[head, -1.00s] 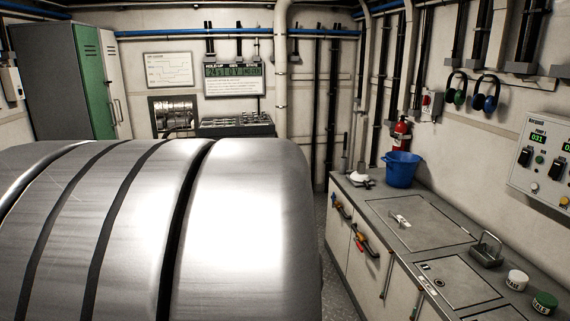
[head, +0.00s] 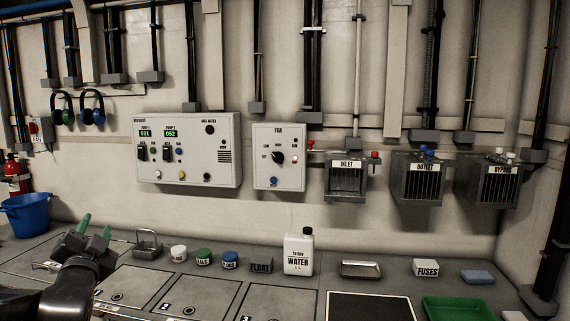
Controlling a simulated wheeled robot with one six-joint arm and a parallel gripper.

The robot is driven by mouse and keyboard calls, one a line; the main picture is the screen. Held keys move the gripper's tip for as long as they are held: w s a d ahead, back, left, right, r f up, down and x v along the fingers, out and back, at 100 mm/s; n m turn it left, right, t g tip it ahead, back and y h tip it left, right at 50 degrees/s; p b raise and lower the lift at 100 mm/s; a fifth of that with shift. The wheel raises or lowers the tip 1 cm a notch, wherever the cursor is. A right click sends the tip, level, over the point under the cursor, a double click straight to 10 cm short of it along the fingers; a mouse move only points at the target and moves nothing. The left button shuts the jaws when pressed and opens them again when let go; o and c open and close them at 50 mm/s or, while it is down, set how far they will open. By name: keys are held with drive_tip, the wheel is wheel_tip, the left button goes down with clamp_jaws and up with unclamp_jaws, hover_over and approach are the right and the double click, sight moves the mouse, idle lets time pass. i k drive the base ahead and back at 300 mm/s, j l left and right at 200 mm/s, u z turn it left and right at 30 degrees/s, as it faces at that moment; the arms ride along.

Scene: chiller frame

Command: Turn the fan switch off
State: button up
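The fan box (head: 262,180) is a pale wall panel labelled FAN, right of the larger pump panel. Its black rotary switch (head: 278,157) sits mid-panel, with small position labels around it. I cannot clearly tell which label the knob points at.
The pump panel (head: 188,150) hangs left of the fan box; the INLET (head: 346,182), OUTLET and BYPASS boxes hang right. The wall directly before the fan box is unobstructed.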

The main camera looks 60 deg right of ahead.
sight(278, 157)
drive_tip(key=i+l+z, duration=0.15)
drive_tip(key=z, duration=0.35)
drive_tip(key=i+l+z, duration=0.15)
drive_tip(key=z, duration=0.35)
drive_tip(key=i+z, duration=0.2)
drive_tip(key=z, duration=0.3)
drive_tip(key=i, duration=0.85)
